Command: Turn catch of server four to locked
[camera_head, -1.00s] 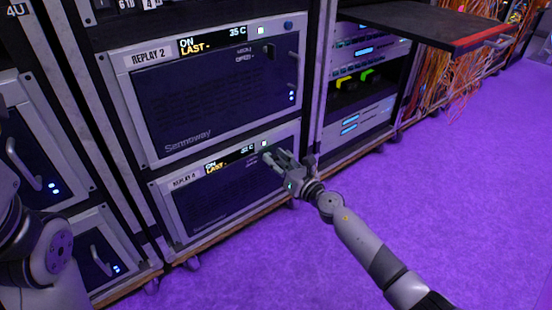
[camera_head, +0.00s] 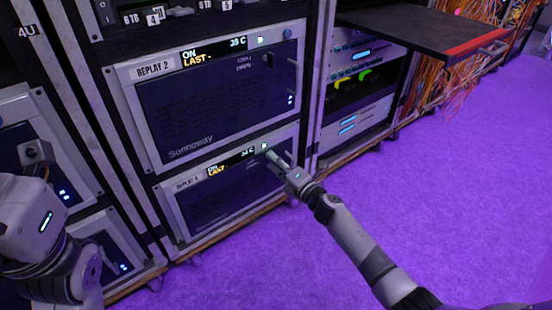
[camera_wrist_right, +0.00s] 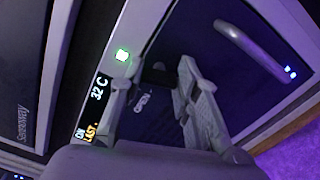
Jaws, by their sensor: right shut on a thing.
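The lower server (camera_head: 225,195), with a small label that seems to read REPLAY 4, sits in the middle rack. Its display (camera_head: 232,161) shows ON and LAST. My right gripper (camera_head: 271,153) is at its upper right front. In the right wrist view, the dark catch (camera_wrist_right: 158,74) lies between the fingers of my right gripper (camera_wrist_right: 160,68), which is shut on it. The word OPEN (camera_wrist_right: 142,103) shows beside the catch; the other word is hidden.
The REPLAY 2 server (camera_head: 215,95) is directly above, with its own catch (camera_head: 268,61) and handle. A server handle (camera_wrist_right: 250,48) is close to the right gripper. A dark shelf (camera_head: 425,30) juts out at right. The purple floor (camera_head: 440,180) is clear.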

